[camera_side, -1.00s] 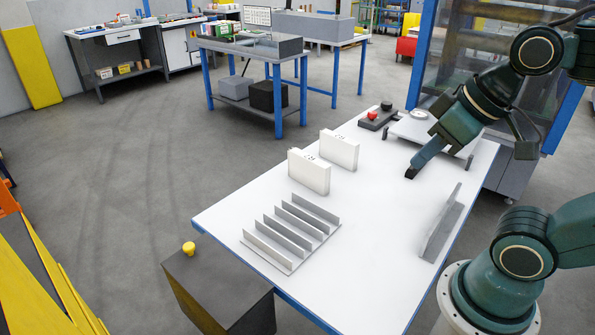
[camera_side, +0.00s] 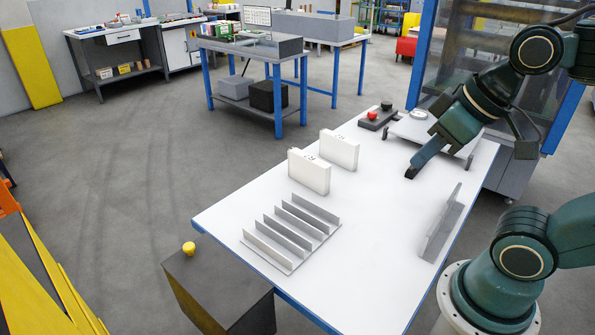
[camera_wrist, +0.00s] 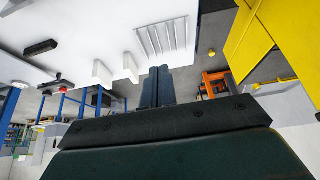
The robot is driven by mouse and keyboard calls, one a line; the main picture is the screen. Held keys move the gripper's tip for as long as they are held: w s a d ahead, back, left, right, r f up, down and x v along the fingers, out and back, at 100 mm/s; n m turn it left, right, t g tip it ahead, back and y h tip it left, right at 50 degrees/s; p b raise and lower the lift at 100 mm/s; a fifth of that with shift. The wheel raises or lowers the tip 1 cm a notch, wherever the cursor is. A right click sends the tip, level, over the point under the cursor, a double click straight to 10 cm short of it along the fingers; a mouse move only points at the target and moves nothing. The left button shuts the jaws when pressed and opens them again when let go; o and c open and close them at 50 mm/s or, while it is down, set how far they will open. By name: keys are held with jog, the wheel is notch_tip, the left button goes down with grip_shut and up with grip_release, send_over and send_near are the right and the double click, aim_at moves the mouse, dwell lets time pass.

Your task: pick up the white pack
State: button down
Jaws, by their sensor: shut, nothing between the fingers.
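Two white packs stand upright on the white table. The nearer white pack (camera_side: 309,172) is just behind the slotted grey rack, and the farther white pack (camera_side: 339,150) is behind it and slightly right. Both also show in the wrist view, one white pack (camera_wrist: 102,74) left of the other white pack (camera_wrist: 130,67). I cannot tell which of them is the task's pack. My gripper (camera_side: 411,173) is right of both packs, apart from them, above the table. Its fingers (camera_wrist: 157,84) are shut together and empty.
A grey slotted rack (camera_side: 291,234) lies at the table's front left. A grey angled plate (camera_side: 441,226) stands at the right edge. A control box with a red button (camera_side: 374,117) and a raised white plate (camera_side: 428,133) are at the back. The table's middle is clear.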

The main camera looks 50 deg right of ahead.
dwell(0.3)
jog(key=c, duration=1)
grip_release()
jog(key=shift+c, duration=0.2)
